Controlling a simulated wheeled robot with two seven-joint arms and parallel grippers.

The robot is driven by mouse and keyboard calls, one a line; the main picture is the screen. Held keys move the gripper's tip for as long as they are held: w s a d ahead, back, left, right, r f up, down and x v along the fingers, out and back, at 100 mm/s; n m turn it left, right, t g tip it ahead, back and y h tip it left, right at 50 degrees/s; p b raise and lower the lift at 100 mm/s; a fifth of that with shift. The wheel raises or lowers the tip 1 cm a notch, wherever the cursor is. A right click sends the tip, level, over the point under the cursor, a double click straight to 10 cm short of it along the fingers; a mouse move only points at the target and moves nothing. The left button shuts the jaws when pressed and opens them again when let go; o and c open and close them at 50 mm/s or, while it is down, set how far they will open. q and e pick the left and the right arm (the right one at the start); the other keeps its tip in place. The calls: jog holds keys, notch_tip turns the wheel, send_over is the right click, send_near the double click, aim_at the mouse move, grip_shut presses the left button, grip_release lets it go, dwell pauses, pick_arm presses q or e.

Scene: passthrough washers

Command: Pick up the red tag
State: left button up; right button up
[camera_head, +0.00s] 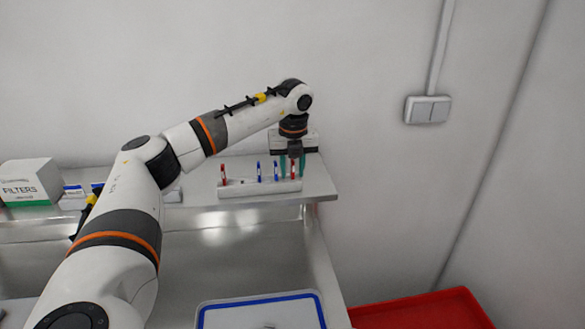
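A white rack (240,191) on the metal shelf holds a row of small upright tags. One red tag (223,174) stands at its left end, and another red tag (292,170) stands at its right end. Two blue tags (259,171) stand between them. My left gripper (292,171) points down over the right end of the rack. Its two green fingers are apart, one on each side of the right red tag, with small gaps visible. The lower part of that tag sits at the rack. My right gripper is out of view.
A white and green filters box (30,182) and small blue and white boxes (73,193) stand on the shelf at left. A white box (310,141) is behind my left gripper. Below are a blue-rimmed tray (310,294) and a red bin (425,311). A wall switch (427,110) is at right.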

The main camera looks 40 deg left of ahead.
pick_arm(q)
grip_shut()
